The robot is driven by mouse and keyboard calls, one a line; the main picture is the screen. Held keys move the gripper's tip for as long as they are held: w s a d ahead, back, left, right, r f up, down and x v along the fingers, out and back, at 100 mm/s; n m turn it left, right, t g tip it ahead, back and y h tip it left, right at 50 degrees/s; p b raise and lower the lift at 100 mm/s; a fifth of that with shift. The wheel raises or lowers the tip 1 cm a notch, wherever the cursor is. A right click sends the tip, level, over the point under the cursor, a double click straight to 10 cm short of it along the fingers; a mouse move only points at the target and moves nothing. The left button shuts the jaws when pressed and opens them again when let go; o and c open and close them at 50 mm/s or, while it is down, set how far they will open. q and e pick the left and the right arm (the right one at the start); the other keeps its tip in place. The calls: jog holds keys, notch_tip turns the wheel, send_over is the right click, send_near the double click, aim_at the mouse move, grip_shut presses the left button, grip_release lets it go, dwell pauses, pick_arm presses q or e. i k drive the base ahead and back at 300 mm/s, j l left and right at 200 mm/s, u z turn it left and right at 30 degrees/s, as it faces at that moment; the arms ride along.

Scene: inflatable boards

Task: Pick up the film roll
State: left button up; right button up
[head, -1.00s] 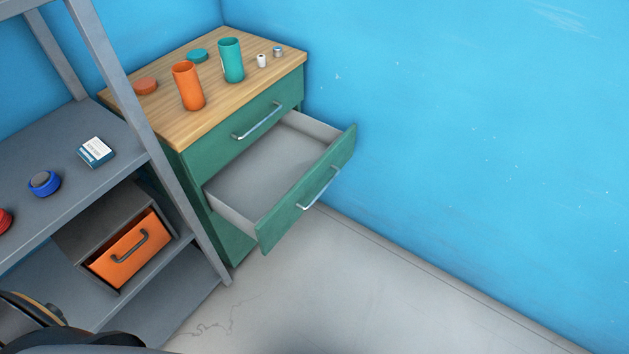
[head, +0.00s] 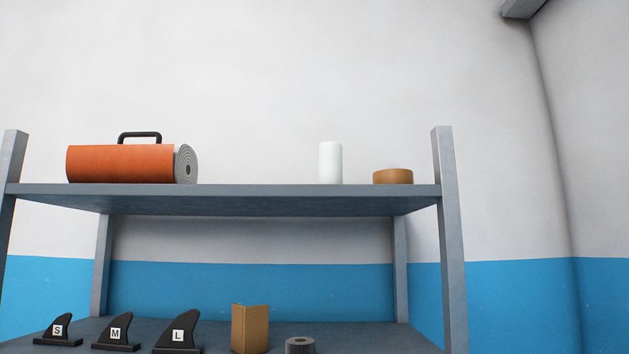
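A white upright cylinder (head: 330,163), which looks like the film roll, stands on the upper shelf (head: 270,200) in the head view, right of centre. It stands apart from its neighbours, with clear shelf on its left. Its base sits near the visible front edge of the shelf, but its depth on the shelf is hard to tell from this low angle. Neither of my grippers is in view.
A rolled orange mat (head: 120,164) with a black handle lies left on the upper shelf. A brown tape roll (head: 393,177) sits close right of the cylinder. A grey post (head: 450,240) bounds the right. Below are black fins (head: 116,335), a cardboard piece (head: 250,328) and a grey roll (head: 300,345).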

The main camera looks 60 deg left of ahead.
aim_at(330, 153)
jog(key=l+u, duration=0.1)
jog(key=u, duration=1.75)
